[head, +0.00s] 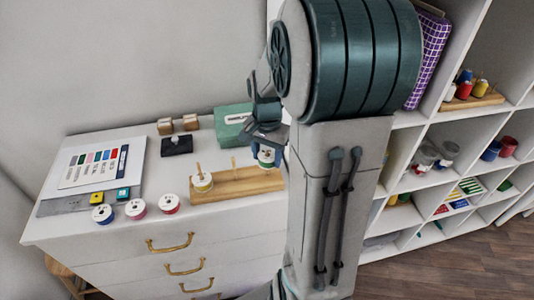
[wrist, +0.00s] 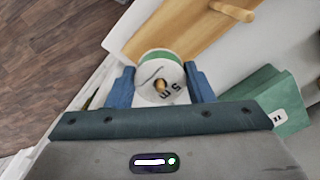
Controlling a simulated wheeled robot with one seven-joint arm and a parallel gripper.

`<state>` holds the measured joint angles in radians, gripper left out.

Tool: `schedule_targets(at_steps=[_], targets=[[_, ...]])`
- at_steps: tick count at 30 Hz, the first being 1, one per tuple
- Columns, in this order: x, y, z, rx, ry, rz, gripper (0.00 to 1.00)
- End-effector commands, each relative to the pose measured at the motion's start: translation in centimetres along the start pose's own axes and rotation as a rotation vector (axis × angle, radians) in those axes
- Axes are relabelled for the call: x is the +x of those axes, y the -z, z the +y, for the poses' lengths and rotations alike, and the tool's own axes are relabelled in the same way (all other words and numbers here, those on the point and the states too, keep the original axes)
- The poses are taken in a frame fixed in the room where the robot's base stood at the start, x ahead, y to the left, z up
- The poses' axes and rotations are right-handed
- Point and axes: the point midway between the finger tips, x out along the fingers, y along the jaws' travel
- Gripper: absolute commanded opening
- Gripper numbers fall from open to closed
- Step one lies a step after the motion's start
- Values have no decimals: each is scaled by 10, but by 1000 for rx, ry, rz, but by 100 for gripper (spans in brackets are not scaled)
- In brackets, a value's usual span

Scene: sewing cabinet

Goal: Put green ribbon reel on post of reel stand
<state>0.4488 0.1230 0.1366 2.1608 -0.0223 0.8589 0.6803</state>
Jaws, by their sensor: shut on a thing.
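The green ribbon reel (wrist: 159,79), with a white face marked in dark print, sits between the blue fingers of my gripper (wrist: 161,88) in the wrist view. My gripper (head: 266,142) is shut on it. In the head view the reel (head: 266,157) shows below the fingers, above or at the right end of the wooden reel stand (head: 235,185). Whether it touches the stand or a post, I cannot tell. One post (head: 234,163) in the middle is bare. The stand also shows in the wrist view (wrist: 185,27).
Three loose reels (head: 137,208) lie along the cabinet top's front edge. A colour chart (head: 95,168) lies at left. Small wooden blocks (head: 178,125), a black holder (head: 176,146) and a green box (head: 235,120) stand behind. A shelf unit (head: 425,118) with supplies is at right.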

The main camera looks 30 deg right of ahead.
Motion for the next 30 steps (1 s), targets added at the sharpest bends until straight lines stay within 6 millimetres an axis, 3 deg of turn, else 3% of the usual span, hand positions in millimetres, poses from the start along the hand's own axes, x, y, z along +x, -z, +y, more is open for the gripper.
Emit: schedule_targets(at_steps=[20, 21, 24, 30], targets=[[9, 0, 0, -1, 0, 0, 26], [9, 0, 0, -1, 0, 0, 50], [9, 0, 0, -1, 0, 0, 73], [9, 0, 0, 0, 0, 0, 73]])
